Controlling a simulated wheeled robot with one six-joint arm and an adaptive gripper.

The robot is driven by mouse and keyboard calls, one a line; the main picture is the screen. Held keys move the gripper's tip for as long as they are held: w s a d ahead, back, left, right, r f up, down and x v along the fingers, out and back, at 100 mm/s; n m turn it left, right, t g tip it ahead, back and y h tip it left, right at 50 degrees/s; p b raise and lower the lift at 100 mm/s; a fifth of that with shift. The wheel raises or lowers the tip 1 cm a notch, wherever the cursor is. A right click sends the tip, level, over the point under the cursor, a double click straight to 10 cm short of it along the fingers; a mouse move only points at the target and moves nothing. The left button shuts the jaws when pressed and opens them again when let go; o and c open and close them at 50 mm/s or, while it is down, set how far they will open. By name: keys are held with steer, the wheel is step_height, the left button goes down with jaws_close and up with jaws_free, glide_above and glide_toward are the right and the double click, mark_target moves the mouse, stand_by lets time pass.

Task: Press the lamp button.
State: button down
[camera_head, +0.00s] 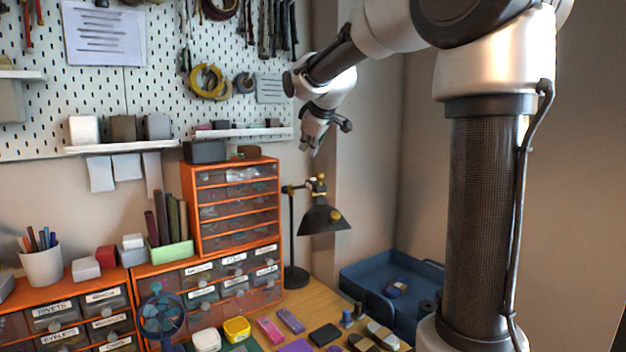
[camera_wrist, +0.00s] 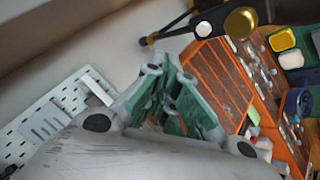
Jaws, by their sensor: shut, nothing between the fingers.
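A black desk lamp (camera_head: 324,220) with brass-coloured joints stands on the wooden table, right of the orange drawer cabinet. In the wrist view the dark lamp head (camera_wrist: 222,24) is at the top, with a round gold piece (camera_wrist: 240,22) and a pale disc (camera_wrist: 204,28). My gripper (camera_head: 313,148) hangs in the air above the lamp, apart from it. Its green-padded fingers show in the wrist view (camera_wrist: 172,95), shut and empty.
The orange drawer cabinet (camera_head: 191,205) stands left of the lamp. A blue tray (camera_head: 363,282) lies to its right. Several small items, such as a pink block (camera_head: 270,330) and a yellow box (camera_head: 237,329), lie in front. A pegboard shelf (camera_head: 240,133) is left of my gripper.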

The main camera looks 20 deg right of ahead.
glide_above(310, 181)
steer(key=shift+f, duration=2.25)
steer(key=shift+f, duration=0.4)
steer(key=shift+f, duration=0.4)
steer(key=shift+r, duration=0.85)
step_height(310, 181, up, 5)
stand_by(0.7)
